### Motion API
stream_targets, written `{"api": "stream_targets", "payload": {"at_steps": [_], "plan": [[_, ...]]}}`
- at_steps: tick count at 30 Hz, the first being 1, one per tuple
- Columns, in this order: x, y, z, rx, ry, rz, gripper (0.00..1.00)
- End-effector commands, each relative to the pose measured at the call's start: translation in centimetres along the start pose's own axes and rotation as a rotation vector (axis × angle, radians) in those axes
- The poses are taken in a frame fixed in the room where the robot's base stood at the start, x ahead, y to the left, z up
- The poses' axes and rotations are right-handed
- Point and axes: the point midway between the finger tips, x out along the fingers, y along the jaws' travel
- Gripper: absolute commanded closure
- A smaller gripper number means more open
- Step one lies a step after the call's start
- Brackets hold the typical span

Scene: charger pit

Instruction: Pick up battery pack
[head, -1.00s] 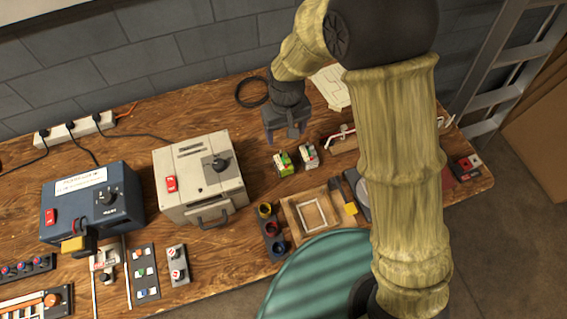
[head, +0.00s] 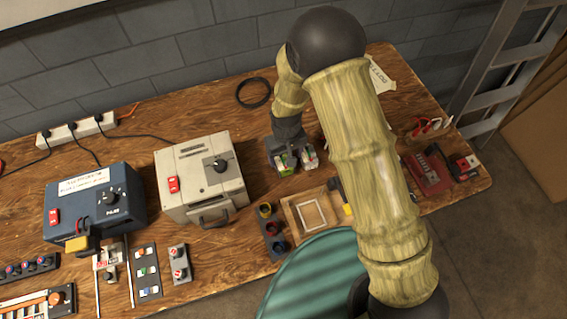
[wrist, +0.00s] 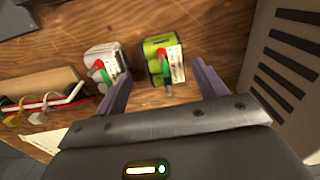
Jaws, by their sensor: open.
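Two small battery packs stand side by side on the wooden bench. The green pack (head: 284,164) is on the left in the head view, and the whitish-grey pack (head: 310,156) is to its right. My gripper (head: 291,158) is close over them, its jaws open and empty. In the wrist view the green pack (wrist: 157,50) lies ahead between the open fingers (wrist: 160,75), showing a pale label and red and green parts on top. The whitish pack (wrist: 101,58) sits just beyond the left finger. I cannot tell whether a finger touches either pack.
A beige charger box (head: 200,178) stands left of the packs and appears close at right in the wrist view. A coiled black cable (head: 253,92) lies behind. A red device (head: 428,170) is right.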

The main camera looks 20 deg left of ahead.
Motion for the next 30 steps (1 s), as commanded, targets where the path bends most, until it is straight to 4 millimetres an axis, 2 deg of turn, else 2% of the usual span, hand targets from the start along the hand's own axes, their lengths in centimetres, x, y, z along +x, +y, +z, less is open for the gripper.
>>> {"api": "stream_targets", "payload": {"at_steps": [8,19,30], "plan": [[0.5,-0.1,0.0,0.0,-0.002,0.0,0.29],[4.7,-0.6,-0.2,0.0,-0.002,0.0,0.29],[5.2,-0.6,-0.2,0.0,0.0,0.0,0.29]]}}
